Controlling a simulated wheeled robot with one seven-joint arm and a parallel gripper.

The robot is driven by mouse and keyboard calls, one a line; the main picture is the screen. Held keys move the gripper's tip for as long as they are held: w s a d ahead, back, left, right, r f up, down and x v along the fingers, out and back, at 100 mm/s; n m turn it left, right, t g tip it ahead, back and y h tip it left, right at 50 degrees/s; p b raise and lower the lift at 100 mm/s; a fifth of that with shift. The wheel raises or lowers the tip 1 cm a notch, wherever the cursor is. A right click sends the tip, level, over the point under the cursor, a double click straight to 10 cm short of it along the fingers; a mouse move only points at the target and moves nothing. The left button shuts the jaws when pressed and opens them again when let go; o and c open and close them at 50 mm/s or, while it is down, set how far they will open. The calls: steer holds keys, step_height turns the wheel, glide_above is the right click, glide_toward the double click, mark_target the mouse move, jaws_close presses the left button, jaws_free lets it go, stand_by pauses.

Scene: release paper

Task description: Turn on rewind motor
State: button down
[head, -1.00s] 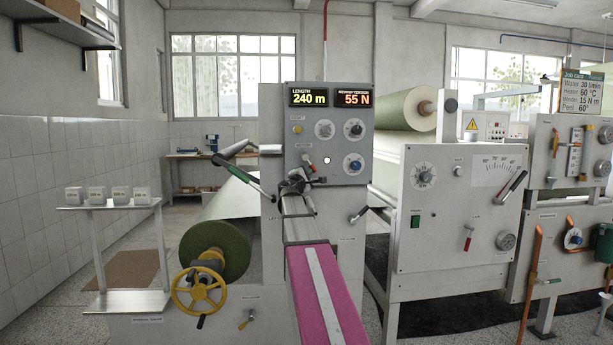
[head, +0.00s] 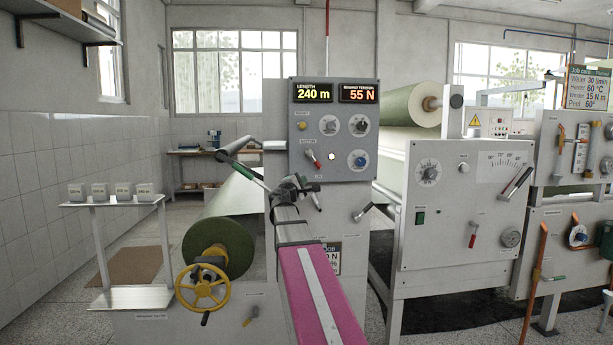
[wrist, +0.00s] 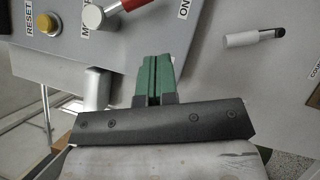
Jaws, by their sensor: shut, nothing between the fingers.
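The control panel (head: 333,130) stands ahead with knobs and two lit displays, length 240 m and tension 55 N. A small red-handled lever switch (head: 312,157) is at its lower left. In the wrist view this red lever (wrist: 112,10) shows at the top, cut off by the edge, beside an "ON" label and a partly hidden label starting with "M". My gripper (head: 296,186) is just below the panel in the head view. In the wrist view its green fingers (wrist: 153,78) are together and empty, below and apart from the red lever.
A yellow reset button (wrist: 48,23) is left of the red lever.

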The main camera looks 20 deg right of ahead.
steer(key=v, duration=0.6)
steer(key=shift+s+f, duration=0.15)
steer(key=shift+f, duration=0.15)
steer(key=s+a+f+m+g+y, duration=0.2)
steer(key=s+f+m+g, duration=0.1)
steer(key=f, duration=0.7)
steer(key=s+a+f+m+g+y, duration=0.2)
steer(key=f+y, duration=0.1)
steer(key=f, duration=0.7)
steer(key=s+a+f+m+g+y, duration=0.2)
steer(key=s+f+m+g, duration=0.1)
steer(key=f, duration=0.8)
steer(key=s+a+f+m+g+y, duration=0.2)
steer(key=s+a+f+g+y, duration=0.1)
steer(key=s+a+f, duration=0.4)
steer(key=s+a+f+m+g+y, duration=0.2)
steer(key=s+a+f+y, duration=0.3)
steer(key=f, duration=0.6)
steer(key=s+a, duration=0.2)
steer(key=shift+s+a+f+g, duration=0.3)
steer(key=shift+s+g, duration=0.05)
steer(key=shift+g, duration=0.05)
